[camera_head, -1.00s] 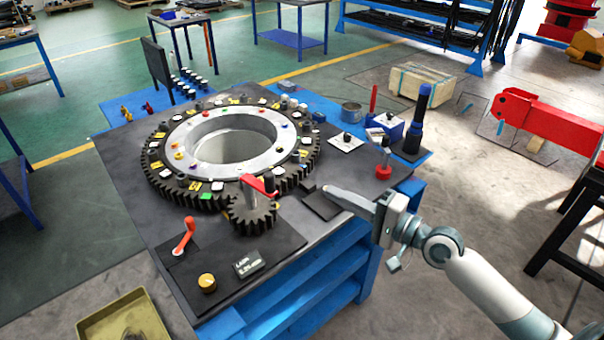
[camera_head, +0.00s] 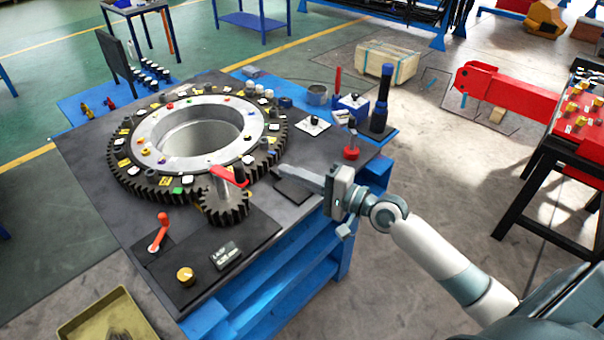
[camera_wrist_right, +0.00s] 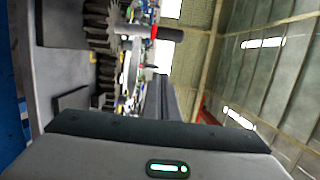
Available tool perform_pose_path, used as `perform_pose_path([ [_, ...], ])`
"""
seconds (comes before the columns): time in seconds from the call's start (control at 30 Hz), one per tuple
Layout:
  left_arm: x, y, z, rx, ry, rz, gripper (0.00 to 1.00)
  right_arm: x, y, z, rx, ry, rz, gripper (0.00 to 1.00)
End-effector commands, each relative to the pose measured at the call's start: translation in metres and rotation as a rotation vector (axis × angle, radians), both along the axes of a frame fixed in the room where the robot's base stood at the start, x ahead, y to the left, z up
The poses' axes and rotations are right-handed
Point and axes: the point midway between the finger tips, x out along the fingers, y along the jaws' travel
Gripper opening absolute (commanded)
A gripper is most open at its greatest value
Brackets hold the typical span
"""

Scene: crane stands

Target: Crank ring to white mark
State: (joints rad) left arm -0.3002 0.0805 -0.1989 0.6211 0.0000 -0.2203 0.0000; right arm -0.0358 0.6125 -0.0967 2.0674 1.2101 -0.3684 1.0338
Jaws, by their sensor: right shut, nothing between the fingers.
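The large toothed ring (camera_head: 128,178) lies flat on the dark bench top, with coloured pieces and small tags around it. A small pinion gear (camera_head: 224,209) meshes at its front right edge. A crank with a red arm (camera_head: 222,174) sits on the pinion's shaft; its dark grip shows in the right wrist view (camera_wrist_right: 170,34). My right gripper (camera_head: 284,172) is shut and empty, to the right of the crank and apart from it, above a dark pad (camera_head: 294,191). I cannot make out which mark is the white one, as several pale tags show. My left gripper is not in view.
An orange lever (camera_head: 159,231), a yellow knob (camera_head: 185,274) and a small display box (camera_head: 225,255) are at the bench's front. A red-knobbed post (camera_head: 351,147) and a blue-black cylinder (camera_head: 381,103) stand at the right. An olive tray (camera_head: 108,317) is at lower left.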

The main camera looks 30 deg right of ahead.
Motion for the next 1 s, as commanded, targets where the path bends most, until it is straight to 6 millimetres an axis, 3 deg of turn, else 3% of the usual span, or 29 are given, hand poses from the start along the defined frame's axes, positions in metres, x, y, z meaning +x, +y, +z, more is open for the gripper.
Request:
perform_pose_path([
  [0.3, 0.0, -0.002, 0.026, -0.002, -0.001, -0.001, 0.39, 0.045, 0.033, 0.005, 0.002, 0.001, 0.001, 0.0],
  [0.6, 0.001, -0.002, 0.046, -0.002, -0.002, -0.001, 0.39, 0.033, 0.061, 0.002, 0.0, 0.001, 0.001, 0.0],
  [1.0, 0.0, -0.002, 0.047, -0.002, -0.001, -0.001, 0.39, 0.031, 0.066, 0.0, -0.001, 0.0, 0.0, 0.0],
])
